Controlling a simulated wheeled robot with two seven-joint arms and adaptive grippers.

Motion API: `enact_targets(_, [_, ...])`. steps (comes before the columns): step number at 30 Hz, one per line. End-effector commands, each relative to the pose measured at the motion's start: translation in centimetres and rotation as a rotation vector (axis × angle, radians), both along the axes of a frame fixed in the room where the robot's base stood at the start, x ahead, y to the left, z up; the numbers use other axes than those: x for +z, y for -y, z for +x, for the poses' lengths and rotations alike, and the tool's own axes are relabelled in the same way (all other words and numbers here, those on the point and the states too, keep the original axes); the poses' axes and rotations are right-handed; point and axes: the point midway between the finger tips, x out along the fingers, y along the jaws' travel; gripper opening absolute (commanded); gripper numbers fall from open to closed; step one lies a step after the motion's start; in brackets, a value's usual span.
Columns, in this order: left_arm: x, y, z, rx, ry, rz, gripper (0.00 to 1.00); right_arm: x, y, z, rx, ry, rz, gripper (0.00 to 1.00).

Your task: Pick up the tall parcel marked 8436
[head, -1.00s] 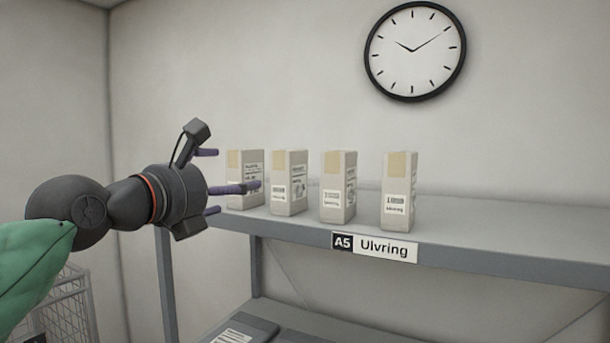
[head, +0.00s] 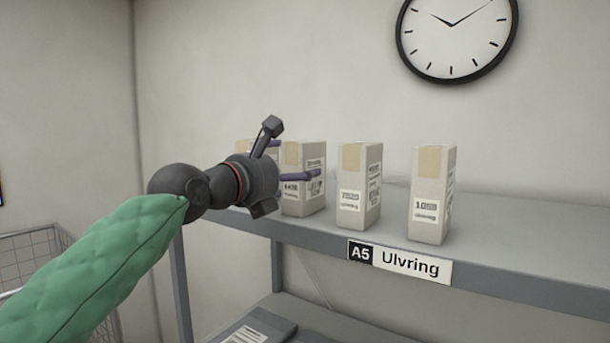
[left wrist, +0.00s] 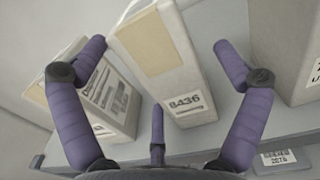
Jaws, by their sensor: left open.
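The tall parcel marked 8436 (left wrist: 165,60) is pale with a tan tape strip. In the left wrist view it stands between the spread purple fingers, its label facing me. In the head view it is the second parcel from the left (head: 295,207) on the shelf, partly behind my fingers; its number is hard to read there. My left gripper (head: 296,161) is open and empty in front of it. In the left wrist view the fingers (left wrist: 158,48) reach either side of it, with a third finger low in the middle. I cannot tell if they touch. My right gripper is out of view.
The leftmost parcel (left wrist: 92,92) stands close to the left finger. Two similar parcels (head: 355,215) (head: 428,222) stand to the right on the grey shelf (head: 510,240), which has an A5 Ulvring sign (head: 400,262). The shelf's right part is clear.

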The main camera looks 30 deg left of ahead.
Motion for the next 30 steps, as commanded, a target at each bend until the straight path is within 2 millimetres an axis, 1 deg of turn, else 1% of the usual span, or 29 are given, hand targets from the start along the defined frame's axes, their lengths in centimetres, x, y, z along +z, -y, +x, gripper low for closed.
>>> enact_targets(1, [-0.1, 0.1, 0.9, 0.0, -0.005, 0.0, 0.97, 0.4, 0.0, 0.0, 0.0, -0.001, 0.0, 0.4])
enact_targets(3, [-0.2, 0.1, 2.0, 0.0, -0.005, 0.0, 0.97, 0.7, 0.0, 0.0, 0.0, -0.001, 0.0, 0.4])
enact_targets(7, [-0.2, 0.2, 3.5, 0.0, -0.003, -0.001, 0.97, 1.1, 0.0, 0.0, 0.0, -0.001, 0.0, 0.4])
enact_targets(10, [-0.3, 0.2, 4.0, 0.0, -0.002, 0.0, 0.97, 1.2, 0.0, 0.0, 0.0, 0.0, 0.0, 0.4])
enact_targets(17, [-0.3, 0.2, 4.1, 0.001, -0.001, 0.0, 0.97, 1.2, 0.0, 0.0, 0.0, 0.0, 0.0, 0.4])
enact_targets(20, [-0.3, 0.2, 4.1, 0.001, -0.001, 0.0, 0.72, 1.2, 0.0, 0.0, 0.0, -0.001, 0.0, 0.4])
enact_targets(21, [-0.3, 0.2, 4.1, 0.0, -0.001, 0.0, 0.61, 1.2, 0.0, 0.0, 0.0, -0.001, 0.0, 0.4])
enact_targets(23, [-0.3, 0.2, 4.1, 0.0, -0.001, 0.0, 0.44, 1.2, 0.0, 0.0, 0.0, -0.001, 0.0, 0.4])
enact_targets(24, [-0.3, 0.2, 4.1, 0.0, -0.002, 0.0, 0.32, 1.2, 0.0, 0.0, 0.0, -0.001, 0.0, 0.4])
enact_targets(25, [-0.4, 0.2, 4.1, 0.0, -0.002, 0.0, 0.24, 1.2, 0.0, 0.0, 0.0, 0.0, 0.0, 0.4])
enact_targets(30, [-0.3, 0.2, 4.1, 0.0, 0.0, -0.001, 0.23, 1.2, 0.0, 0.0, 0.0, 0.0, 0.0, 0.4])
